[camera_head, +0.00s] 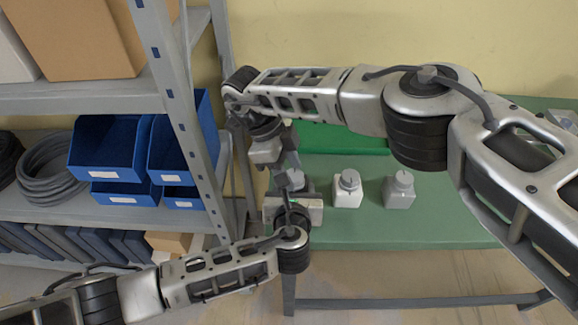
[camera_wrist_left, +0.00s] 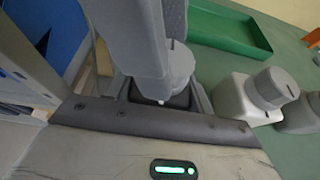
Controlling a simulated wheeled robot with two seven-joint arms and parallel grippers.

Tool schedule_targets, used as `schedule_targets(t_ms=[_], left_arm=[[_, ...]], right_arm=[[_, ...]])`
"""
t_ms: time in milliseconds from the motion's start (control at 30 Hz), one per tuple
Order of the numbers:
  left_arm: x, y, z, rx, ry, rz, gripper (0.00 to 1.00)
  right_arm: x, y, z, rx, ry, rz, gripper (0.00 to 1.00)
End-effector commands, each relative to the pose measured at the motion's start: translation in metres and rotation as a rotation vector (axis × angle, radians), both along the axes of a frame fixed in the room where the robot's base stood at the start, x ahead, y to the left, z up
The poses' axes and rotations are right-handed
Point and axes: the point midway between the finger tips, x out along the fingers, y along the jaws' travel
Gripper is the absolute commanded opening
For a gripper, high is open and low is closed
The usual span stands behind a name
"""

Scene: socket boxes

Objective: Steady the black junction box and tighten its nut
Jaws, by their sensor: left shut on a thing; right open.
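The black junction box (camera_wrist_left: 152,96) shows in the left wrist view as a dark body between the fingers of my left gripper (camera_wrist_left: 160,100), low over the green table's left end. A grey round nut (camera_wrist_left: 181,64) sits on top of it. My left gripper (camera_head: 293,208) is shut on the box. My right gripper (camera_head: 292,168) is open and reaches down from above. Its grey finger (camera_wrist_left: 140,40) hides part of the nut in the left wrist view; I cannot tell whether it touches. In the head view the grippers mostly hide the box.
A white box (camera_head: 348,197) and a grey box (camera_head: 399,195), each with a round nut on top, stand to the right on the green table (camera_head: 450,215). A green tray (camera_head: 342,138) lies behind. A metal shelf (camera_head: 95,97) with blue bins (camera_head: 110,147) stands close on the left.

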Motion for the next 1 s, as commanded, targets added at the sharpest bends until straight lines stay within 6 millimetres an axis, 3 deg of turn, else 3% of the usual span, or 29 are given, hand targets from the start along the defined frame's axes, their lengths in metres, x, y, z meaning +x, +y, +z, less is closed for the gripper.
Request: schedule_targets(t_ms=[67, 167, 200, 567, 1000], left_arm=[[-0.0001, -0.0002, -0.0001, 0.000, 0.000, -0.001, 0.25], [-0.0001, -0.0002, -0.0001, 0.000, 0.000, -0.001, 0.25], [-0.0001, -0.0002, -0.0001, 0.000, 0.000, -0.001, 0.25], [-0.0003, -0.0004, -0.0001, 0.000, 0.000, -0.001, 0.25], [-0.0007, -0.0007, -0.0004, -0.001, 0.001, -0.002, 0.25]], right_arm=[[0.0000, 0.0000, 0.0001, 0.000, 0.000, 0.000, 0.45], [0.0000, 0.0001, 0.0002, 0.000, 0.000, 0.000, 0.17], [0.0000, 0.0001, 0.0003, 0.000, 0.000, 0.000, 0.12], [0.0010, 0.0008, 0.0005, 0.003, -0.001, -0.053, 0.12], [0.0044, -0.0005, 0.0010, 0.003, -0.002, -0.343, 0.12]])
